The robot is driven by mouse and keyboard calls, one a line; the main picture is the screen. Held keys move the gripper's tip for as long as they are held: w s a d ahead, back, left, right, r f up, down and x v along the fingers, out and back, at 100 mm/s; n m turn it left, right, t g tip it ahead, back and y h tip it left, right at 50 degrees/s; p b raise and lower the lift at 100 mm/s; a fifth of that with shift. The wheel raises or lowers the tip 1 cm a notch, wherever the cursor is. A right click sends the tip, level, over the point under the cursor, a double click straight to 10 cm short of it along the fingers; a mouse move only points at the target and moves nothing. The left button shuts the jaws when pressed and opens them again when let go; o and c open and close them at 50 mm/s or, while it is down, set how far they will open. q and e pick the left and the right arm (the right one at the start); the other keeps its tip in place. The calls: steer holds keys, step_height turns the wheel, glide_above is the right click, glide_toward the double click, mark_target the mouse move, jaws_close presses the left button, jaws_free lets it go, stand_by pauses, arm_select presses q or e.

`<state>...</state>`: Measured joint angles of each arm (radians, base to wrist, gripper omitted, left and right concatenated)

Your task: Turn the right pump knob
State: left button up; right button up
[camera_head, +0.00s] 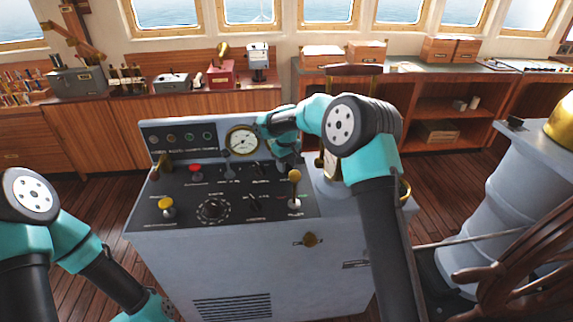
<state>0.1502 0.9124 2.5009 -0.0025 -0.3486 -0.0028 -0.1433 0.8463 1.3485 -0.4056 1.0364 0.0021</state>
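The grey console (230,255) stands in the middle with a black sloping control panel (185,190). Small black knobs sit on the panel, one near its upper right (258,168) and one lower down (255,203). Their labels are too small to read, so I cannot tell which is the right pump knob. My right gripper (287,160) hangs over the panel's upper right, right of the upper knob and behind the yellow-topped lever (295,177). Its fingers are too small and partly hidden to judge. My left gripper (158,306) is low at the left, beside the console's front, with its fingers unclear.
A round gauge (242,141) stands on the console's upright back. A yellow button (167,206), a red button (196,170) and a large black dial (212,208) are on the panel. A wooden ship's wheel (515,270) is at the right.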

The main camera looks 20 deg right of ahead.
jaws_close()
stand_by(0.3)
steer(key=shift+m, duration=0.4)
steer(key=m, duration=1.1)
stand_by(0.5)
jaws_free()
stand_by(0.3)
